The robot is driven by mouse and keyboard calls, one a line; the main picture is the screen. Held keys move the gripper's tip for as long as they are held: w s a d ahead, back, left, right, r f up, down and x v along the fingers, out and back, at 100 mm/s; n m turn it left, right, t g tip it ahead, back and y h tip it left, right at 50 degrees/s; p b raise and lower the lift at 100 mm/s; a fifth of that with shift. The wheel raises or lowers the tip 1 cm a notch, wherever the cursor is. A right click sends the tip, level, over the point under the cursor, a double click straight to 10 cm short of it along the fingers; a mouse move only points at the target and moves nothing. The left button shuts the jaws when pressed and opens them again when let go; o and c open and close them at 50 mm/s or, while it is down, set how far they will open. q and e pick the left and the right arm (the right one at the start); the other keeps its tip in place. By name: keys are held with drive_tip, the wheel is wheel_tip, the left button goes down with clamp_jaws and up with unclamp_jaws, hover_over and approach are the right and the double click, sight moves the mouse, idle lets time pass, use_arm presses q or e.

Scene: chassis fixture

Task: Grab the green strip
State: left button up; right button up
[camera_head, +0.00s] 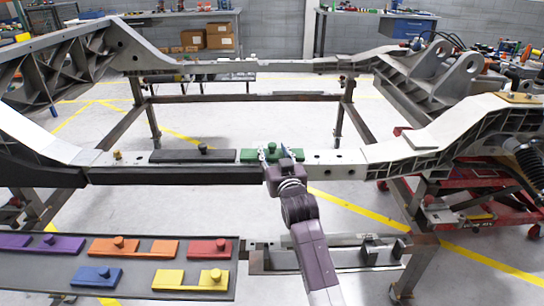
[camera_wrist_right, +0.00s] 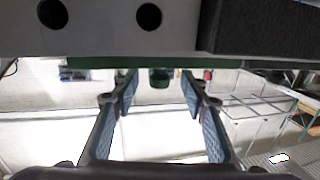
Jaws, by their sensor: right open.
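The green strip (camera_head: 249,157) lies on the near rail of the chassis, with a green knob standing up from it. My right gripper (camera_head: 275,153) reaches in from the front, its fingertips at the strip on either side of the knob area. In the right wrist view the right gripper (camera_wrist_right: 160,90) is open. The green knob (camera_wrist_right: 160,80) shows between its two fingers, and the green strip (camera_wrist_right: 90,63) shows as a thin edge under the rail. I cannot tell whether the fingers touch the knob. My left gripper is not in view.
A dark strip (camera_head: 185,156) with a knob lies on the rail left of the green one. A grey tray (camera_head: 40,275) at the front left holds purple, orange, red, blue and yellow strips. The rail (camera_head: 345,157) continues to the right with open holes.

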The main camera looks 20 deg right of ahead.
drive_tip(key=shift+w+d, duration=0.15)
drive_tip(key=shift+w, duration=1.1)
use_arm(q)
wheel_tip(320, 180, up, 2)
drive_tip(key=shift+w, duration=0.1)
use_arm(e)
drive_tip(key=shift+c, duration=0.6)
clamp_jaws()
